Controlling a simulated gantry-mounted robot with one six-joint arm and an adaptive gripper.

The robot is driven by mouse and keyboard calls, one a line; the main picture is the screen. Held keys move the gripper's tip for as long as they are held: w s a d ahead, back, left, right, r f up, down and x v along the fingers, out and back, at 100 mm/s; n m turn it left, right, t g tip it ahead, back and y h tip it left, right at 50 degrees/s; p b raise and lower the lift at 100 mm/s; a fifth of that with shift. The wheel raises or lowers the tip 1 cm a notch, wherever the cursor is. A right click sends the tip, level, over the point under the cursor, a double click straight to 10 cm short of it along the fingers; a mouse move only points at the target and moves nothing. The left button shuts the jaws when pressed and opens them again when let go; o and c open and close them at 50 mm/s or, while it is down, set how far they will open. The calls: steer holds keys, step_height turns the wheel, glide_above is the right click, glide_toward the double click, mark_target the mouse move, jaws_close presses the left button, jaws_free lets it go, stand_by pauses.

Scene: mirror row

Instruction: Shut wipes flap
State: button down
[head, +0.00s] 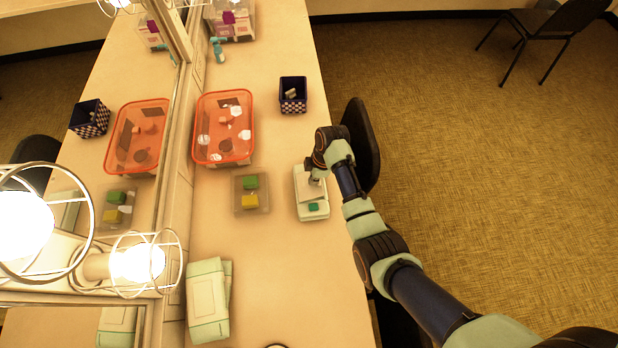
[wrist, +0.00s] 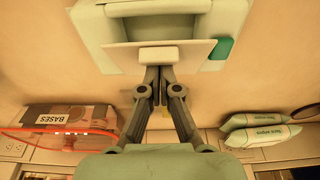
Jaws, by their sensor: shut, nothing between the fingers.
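The wipes box (head: 312,210), pale with mint edges and a teal patch, stands near the table's front edge. It also shows at the top of the wrist view (wrist: 160,9). Its pale flap (wrist: 118,56) appears raised off the box, with a small white tab (wrist: 158,55) at its middle; the exact angle is hard to tell. My gripper (wrist: 158,72) is shut and empty, its fingertips at or just under the tab; I cannot tell whether they touch. In the head view my gripper (head: 316,180) is over the box and hides part of it.
An orange tray (head: 224,94) with small items stands by the mirror. A clear tray (head: 251,209) with green and yellow blocks is left of the box. Wipes packs (head: 208,300) lie nearer, a dark checkered bin (head: 293,107) farther back. Bare table surrounds the box.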

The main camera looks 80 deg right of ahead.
steer(key=shift+s+f, duration=0.15)
steer(key=shift+f, duration=0.05)
steer(key=shift+f+b, duration=0.9)
steer(key=shift+f, duration=0.15)
step_height(320, 180, up, 8)
steer(key=p, duration=0.8)
steer(key=shift+r, duration=0.15)
